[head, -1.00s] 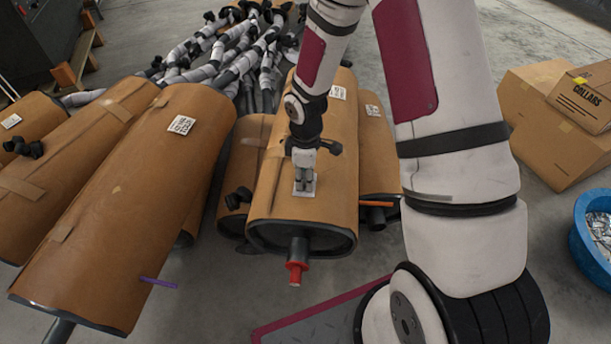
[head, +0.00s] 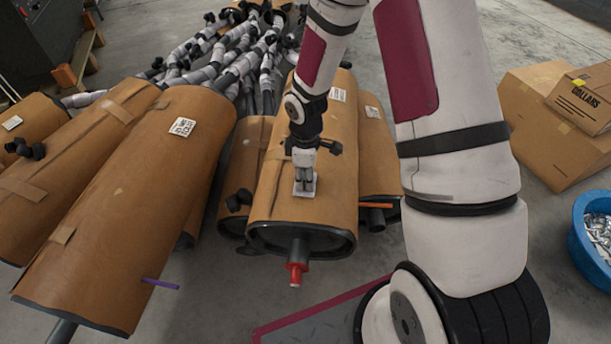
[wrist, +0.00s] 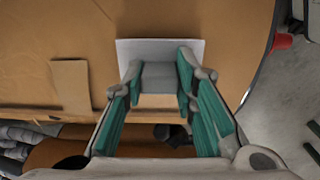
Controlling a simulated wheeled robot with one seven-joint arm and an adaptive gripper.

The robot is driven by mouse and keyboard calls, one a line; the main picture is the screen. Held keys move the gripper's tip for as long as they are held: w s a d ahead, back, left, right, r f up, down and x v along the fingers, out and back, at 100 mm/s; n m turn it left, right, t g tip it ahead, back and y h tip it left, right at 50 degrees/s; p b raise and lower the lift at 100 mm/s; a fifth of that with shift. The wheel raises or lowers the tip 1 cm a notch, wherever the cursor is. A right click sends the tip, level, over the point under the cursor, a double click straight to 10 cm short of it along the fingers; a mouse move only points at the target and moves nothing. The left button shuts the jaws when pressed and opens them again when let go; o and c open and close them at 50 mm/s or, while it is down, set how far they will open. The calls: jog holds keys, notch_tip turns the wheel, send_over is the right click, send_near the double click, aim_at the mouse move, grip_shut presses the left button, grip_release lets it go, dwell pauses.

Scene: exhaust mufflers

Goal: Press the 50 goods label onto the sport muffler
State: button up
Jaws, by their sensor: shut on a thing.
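My gripper (head: 304,179) is shut on a grey block behind a small white label (head: 307,192). It points down at the front upper side of a brown-wrapped muffler (head: 325,160) with a red-capped pipe. In the wrist view the label (wrist: 190,48) lies flat, facing the brown wrap (wrist: 225,60), between and beyond the gripper's fingertips (wrist: 163,78). It looks against the wrap or very close; contact is not clear. The label's print is hidden. This muffler has another white label (head: 338,95) further back. No name marks it as the sport muffler.
A large wrapped muffler (head: 140,200) with a printed label (head: 183,127) lies left, with others beyond it. Another muffler (head: 375,150) lies close on the right. Cardboard boxes (head: 545,130) and a blue tub (head: 580,240) stand at the right. Pipes (head: 235,65) fill the back.

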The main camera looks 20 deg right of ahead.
jog(key=shift+f+b, duration=0.35)
jog(key=shift+f, duration=0.2)
jog(key=shift+r, duration=0.1)
dwell(0.8)
